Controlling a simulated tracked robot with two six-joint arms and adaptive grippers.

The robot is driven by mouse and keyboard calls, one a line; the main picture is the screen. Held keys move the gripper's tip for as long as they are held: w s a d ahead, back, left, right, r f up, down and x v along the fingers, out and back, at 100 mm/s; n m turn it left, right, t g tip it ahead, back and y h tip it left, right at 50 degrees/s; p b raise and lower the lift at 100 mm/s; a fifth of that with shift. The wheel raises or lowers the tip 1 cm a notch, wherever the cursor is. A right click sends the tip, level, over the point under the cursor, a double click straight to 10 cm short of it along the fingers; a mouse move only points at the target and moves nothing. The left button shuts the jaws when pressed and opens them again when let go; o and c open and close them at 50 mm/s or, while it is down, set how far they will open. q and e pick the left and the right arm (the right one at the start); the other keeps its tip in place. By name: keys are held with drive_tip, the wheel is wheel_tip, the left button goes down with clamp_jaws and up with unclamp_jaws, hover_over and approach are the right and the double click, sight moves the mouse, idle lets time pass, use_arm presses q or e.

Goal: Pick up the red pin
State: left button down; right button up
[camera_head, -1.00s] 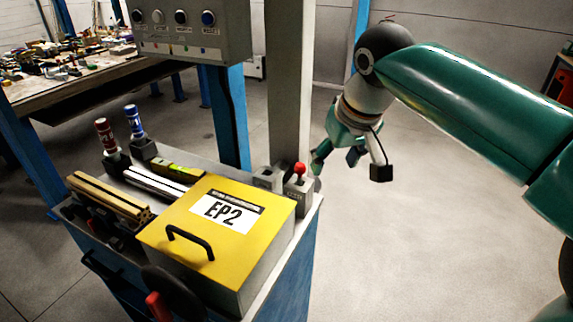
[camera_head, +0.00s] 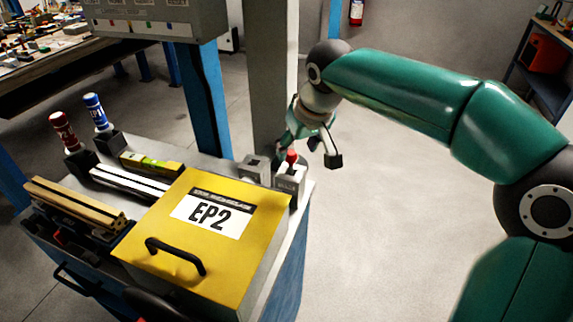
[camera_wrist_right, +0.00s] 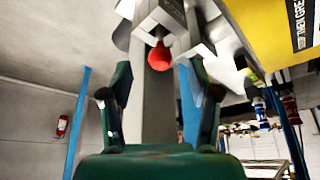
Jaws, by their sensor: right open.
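The red pin (camera_head: 291,157) shows as a red knob standing up from a small grey block (camera_head: 290,178) at the right edge of the cart top. In the right wrist view, its red end (camera_wrist_right: 159,57) lies between and a little beyond my finger tips, and that picture looks upside down. My right gripper (camera_head: 308,150) is open and empty, close beside the pin on its far right side. Its two dark fingers (camera_wrist_right: 160,78) stand apart in the wrist view. I cannot tell whether a finger touches the pin. My left gripper is not in view.
A yellow EP2 box (camera_head: 240,262) with a black handle fills the cart's front. A second grey block (camera_head: 254,168) stands just left of the pin's block. A grey post (camera_head: 270,70) rises behind. Red (camera_head: 64,132) and blue (camera_head: 96,110) bottles stand at left. Floor at right is clear.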

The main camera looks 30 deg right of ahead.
sight(294, 159)
drive_tip(key=shift+d+f, duration=0.15)
drive_tip(key=shift+f, duration=0.5)
drive_tip(key=shift+p+x, duration=0.3)
drive_tip(key=shift+x, duration=2.45)
drive_tip(key=shift+w, duration=0.1)
clamp_jaws()
